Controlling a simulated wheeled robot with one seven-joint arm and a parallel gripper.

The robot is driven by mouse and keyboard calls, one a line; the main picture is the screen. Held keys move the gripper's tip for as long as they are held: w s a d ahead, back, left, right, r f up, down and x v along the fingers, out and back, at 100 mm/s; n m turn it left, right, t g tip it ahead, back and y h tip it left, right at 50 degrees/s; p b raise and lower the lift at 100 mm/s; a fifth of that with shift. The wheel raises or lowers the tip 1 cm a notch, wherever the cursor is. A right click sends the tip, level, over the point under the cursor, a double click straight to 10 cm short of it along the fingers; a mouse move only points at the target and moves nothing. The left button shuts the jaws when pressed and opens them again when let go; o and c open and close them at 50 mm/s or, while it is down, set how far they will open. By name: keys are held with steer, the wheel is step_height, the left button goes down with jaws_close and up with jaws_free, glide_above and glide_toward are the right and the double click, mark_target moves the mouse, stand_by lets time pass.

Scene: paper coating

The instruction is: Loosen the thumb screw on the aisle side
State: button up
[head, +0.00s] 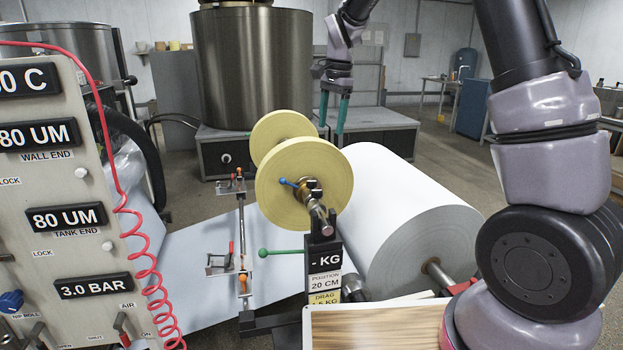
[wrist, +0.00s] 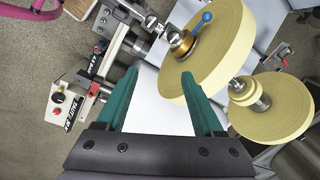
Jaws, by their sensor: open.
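A blue-handled thumb screw (head: 287,182) sticks out to the left of a brass collar (head: 306,190) on the shaft, at the face of the near yellow roll (head: 325,170). In the wrist view the blue handle (wrist: 206,17) is at the top, above the brass collar (wrist: 182,43). My gripper (head: 332,125) is above and behind the near roll in the head view, pointing down. In the wrist view its teal fingers (wrist: 159,75) are open with nothing between them, apart from the screw. The far yellow roll (head: 283,132) partly hides behind the near one.
A big white paper roll (head: 410,215) lies right of the yellow rolls. A control panel (head: 70,200) with a red coiled hose fills the left.

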steer(key=m+h, duration=0.1)
glide_toward(312, 181)
steer(key=shift+g, duration=0.4)
steer(key=f, duration=0.8)
steer(key=shift+w+a+f, duration=0.1)
steer(key=shift+w+f, duration=0.25)
steer(key=shift+f, duration=0.05)
steer(key=shift+c, duration=0.3)
jaws_close()
